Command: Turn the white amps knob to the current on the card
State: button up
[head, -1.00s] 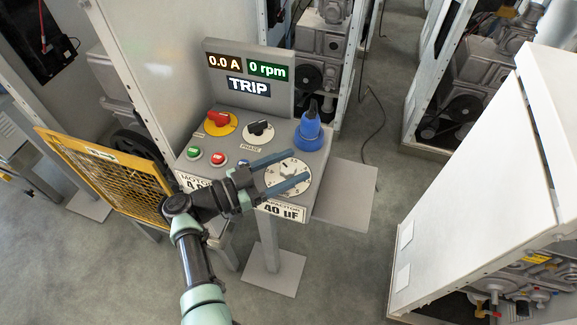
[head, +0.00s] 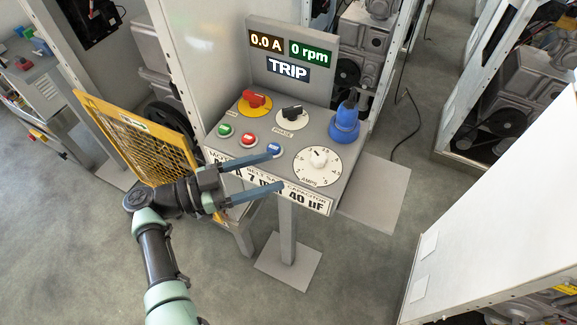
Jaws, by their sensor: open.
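The white amps knob (head: 319,157) sits at the centre of a round white numbered dial (head: 318,177) marked AMPS, at the front right of the grey control panel. The card (head: 318,204) is on the panel's front edge. Its right part reads 40 µF under CAPACITOR, and a 7 shows further left; the rest is partly hidden by my gripper. My gripper (head: 281,169) is open and empty. Its two blue fingers point right, in front of the panel's front edge, left of the dial. In the picture they are apart from the knob.
The panel carries a red knob (head: 254,98), a black phase knob (head: 292,113), a blue plug (head: 345,122), and green, red and blue buttons (head: 274,148). The display (head: 288,69) reads 0.0 A, 0 rpm, TRIP. A yellow mesh guard (head: 137,137) stands left; a white cabinet stands right.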

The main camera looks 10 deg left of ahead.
jog(key=shift+s+a, duration=0.35)
jog(key=shift+a, duration=0.25)
jog(key=shift+w, duration=0.1)
